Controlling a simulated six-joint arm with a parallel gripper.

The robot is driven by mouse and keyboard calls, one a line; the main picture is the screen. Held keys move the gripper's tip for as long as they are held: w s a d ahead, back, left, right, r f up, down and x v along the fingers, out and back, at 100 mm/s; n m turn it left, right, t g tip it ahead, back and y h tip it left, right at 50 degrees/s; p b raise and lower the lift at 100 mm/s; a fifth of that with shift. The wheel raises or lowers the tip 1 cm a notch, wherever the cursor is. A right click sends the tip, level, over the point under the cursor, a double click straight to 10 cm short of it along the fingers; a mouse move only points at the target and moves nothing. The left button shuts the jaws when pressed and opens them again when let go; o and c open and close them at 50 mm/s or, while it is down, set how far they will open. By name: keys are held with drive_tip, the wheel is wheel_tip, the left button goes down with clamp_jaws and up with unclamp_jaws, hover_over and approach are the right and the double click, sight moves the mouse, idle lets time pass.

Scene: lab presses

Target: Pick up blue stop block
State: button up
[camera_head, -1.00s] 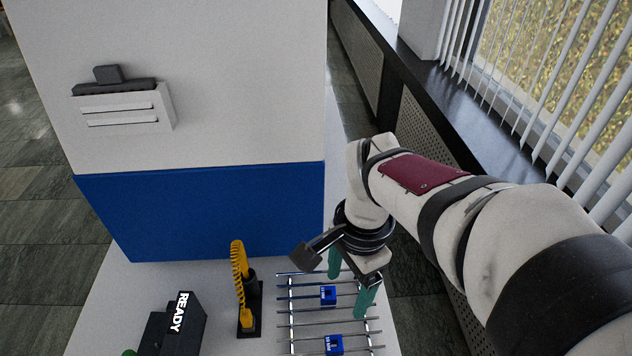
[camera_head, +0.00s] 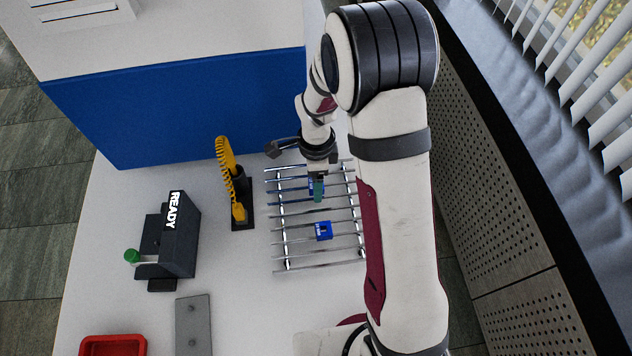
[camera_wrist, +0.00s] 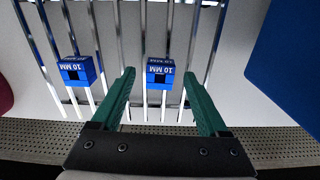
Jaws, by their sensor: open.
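Two blue blocks labelled 10 MM sit on a rack of metal rods (camera_head: 290,212). The nearer block (camera_head: 324,231) is in plain sight in the head view, and the farther one (camera_head: 311,186) is partly hidden by my gripper. In the wrist view one block (camera_wrist: 160,75) appears centred between the green fingers, and the other block (camera_wrist: 77,71) lies left of the left finger. My gripper (camera_head: 318,189) is open, pointing down at the farther block. The wrist view shows my gripper (camera_wrist: 159,74) with its fingers wide apart and no visible contact with a block.
A dark device marked READY (camera_head: 180,235), a grey plate (camera_head: 193,325) and a red tray (camera_head: 113,345) are farther left. A blue panel (camera_head: 190,105) rises behind the rack.

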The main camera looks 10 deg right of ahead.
drive_tip(key=shift+f, duration=0.2)
drive_tip(key=shift+c, duration=0.3)
clamp_jaws()
drive_tip(key=shift+r, duration=0.15)
